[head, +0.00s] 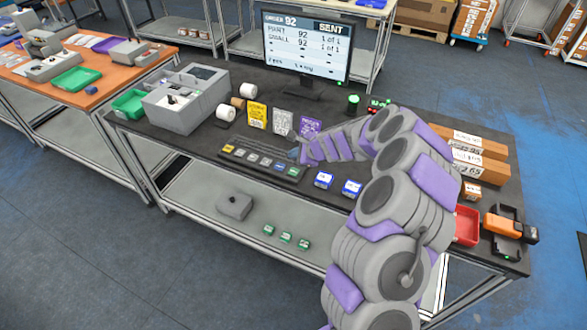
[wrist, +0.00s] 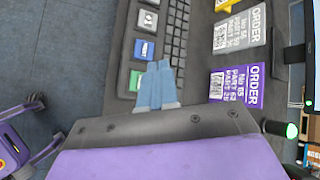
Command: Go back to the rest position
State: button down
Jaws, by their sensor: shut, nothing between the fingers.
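My gripper (head: 294,153) is over the dark workbench (head: 205,145), at the right end of the key panel (head: 255,162). In the wrist view its two pale blue fingers (wrist: 157,84) are together, with nothing between them. They point at the panel's green and blue keys (wrist: 144,50); whether they touch a key I cannot tell. My arm reaches in from the lower right in the head view, bent and extended over the bench. The monitor (head: 305,45) reads order 92, "SENT".
Yellow, grey and purple order cards (head: 310,127) stand behind the panel. Two blue-and-white boxes (head: 323,180) lie right of my gripper. Long cardboard boxes (head: 480,145), a red tray (head: 467,226) and an orange scanner (head: 502,226) are on the right. A grey machine (head: 187,98) stands left.

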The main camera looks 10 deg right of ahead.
jog(key=shift+f, duration=0.1)
dwell(0.6)
jog(key=s+a+r+n+g+y, duration=0.2)
jog(key=s+a+r+n, duration=0.35)
jog(key=a+r, duration=0.4)
jog(key=s+a+r+n+g, duration=0.1)
jog(key=s+a+r+n, duration=0.2)
jog(key=s, duration=0.4)
jog(key=s+a+r+n+g, duration=0.1)
jog(key=s+r+n+g, duration=0.1)
jog(key=s+r+n, duration=0.35)
jog(key=s+d+n+g+h, duration=0.1)
jog(key=s+d, duration=0.3)
jog(key=s, duration=0.7)
jog(key=s+d+n+g+h, duration=0.1)
jog(key=s+d+n+h, duration=0.2)
jog(key=s, duration=0.8)
jog(key=s+d+n+g+h, duration=0.1)
jog(key=s+d+g+h, duration=0.1)
jog(key=s+d, duration=0.4)
jog(key=s+h, duration=0.1)
jog(key=s, duration=0.4)
jog(key=shift+s+f+n, duration=0.35)
jog(key=shift+f+n, duration=0.05)
